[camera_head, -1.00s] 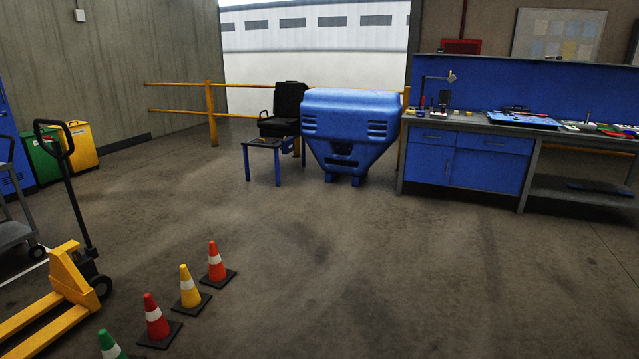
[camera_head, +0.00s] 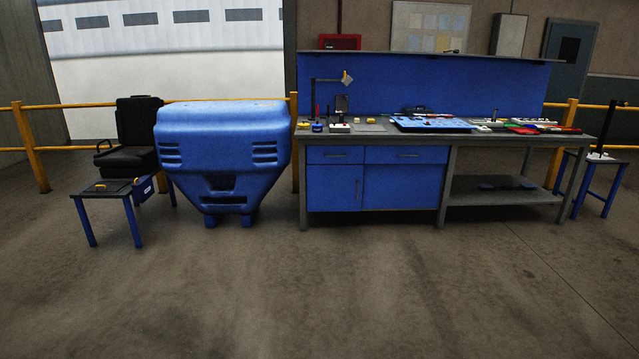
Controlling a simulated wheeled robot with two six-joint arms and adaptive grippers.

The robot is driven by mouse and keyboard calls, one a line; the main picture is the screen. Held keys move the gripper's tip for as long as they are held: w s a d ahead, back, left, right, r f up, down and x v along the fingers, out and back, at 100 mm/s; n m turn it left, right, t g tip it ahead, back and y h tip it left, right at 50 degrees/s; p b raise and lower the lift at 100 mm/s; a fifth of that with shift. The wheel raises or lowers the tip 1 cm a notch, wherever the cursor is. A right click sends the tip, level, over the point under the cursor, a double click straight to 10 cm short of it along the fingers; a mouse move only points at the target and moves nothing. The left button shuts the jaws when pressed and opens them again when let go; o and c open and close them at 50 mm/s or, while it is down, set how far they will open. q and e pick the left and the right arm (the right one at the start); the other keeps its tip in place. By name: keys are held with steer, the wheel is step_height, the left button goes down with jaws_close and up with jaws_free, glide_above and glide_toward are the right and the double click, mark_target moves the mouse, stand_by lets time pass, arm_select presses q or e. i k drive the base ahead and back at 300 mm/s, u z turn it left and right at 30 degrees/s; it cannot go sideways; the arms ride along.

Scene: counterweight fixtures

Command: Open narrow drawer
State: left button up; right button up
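A grey-topped workbench (camera_head: 470,141) with a blue cabinet stands ahead, right of centre. The cabinet has two blue drawers side by side under the top. The narrow drawer (camera_head: 322,156) is the left one, with a small grey handle; it looks closed. The wider drawer (camera_head: 380,156) is to its right, also closed. Below them are two blue doors, a narrower left door (camera_head: 328,188) and a wider right door (camera_head: 400,188), both closed. Neither of my grippers shows, and the bench is some distance away across the floor.
A blue counterweight-like block (camera_head: 222,150) stands just left of the bench. A black seat (camera_head: 136,130) and a small blue-legged table (camera_head: 105,189) are farther left. Another small stand (camera_head: 600,180) is at the right. The concrete floor (camera_head: 320,290) in front is clear.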

mark_target(317, 154)
steer(key=z, duration=0.35)
steer(key=i, duration=3.25)
steer(key=z, duration=0.35)
steer(key=i, duration=2.2)
